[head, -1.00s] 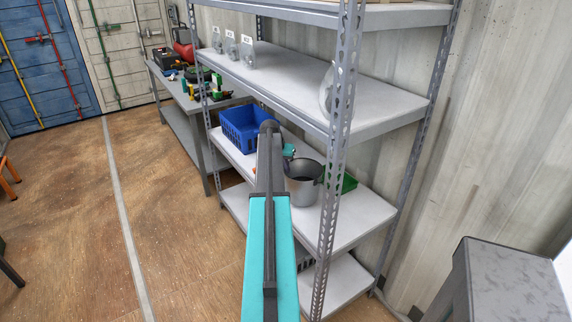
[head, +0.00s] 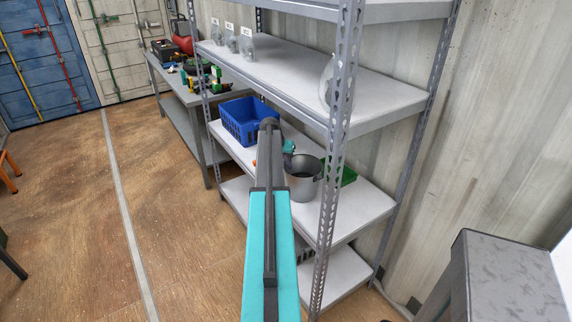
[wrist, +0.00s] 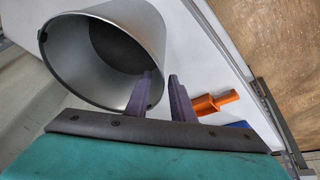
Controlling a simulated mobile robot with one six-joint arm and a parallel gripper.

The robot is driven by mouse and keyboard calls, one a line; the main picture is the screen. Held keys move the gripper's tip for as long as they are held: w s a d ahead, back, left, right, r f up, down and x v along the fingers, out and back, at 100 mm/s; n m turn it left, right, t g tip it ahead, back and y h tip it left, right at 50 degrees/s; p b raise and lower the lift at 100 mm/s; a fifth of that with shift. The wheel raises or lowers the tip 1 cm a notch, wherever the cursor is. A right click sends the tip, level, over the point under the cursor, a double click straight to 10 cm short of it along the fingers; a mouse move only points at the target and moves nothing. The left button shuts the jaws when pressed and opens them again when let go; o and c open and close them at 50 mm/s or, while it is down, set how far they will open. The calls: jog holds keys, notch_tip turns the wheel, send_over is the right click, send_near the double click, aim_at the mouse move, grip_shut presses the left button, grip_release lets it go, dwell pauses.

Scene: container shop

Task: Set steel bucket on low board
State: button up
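The steel bucket (head: 303,186) stands upright on the white rack board second from the bottom (head: 335,220). A lower board (head: 345,282) shows beneath it. In the wrist view, the bucket (wrist: 85,60) fills the upper left, its open mouth dark inside. My gripper (wrist: 165,85) has its two fingers apart at the bucket's right rim. The left finger overlaps the mouth and the right finger is outside it. I cannot tell whether either touches the wall.
An orange tool (wrist: 215,102) lies beside the fingers. A perforated upright (head: 333,170) stands close right of the bucket.

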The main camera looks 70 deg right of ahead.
jog(key=shift+r, duration=0.15)
jog(key=b+v, duration=0.2)
jog(key=v, duration=1)
jog(key=shift+b, duration=0.3)
jog(key=shift+a, duration=0.1)
dwell(0.4)
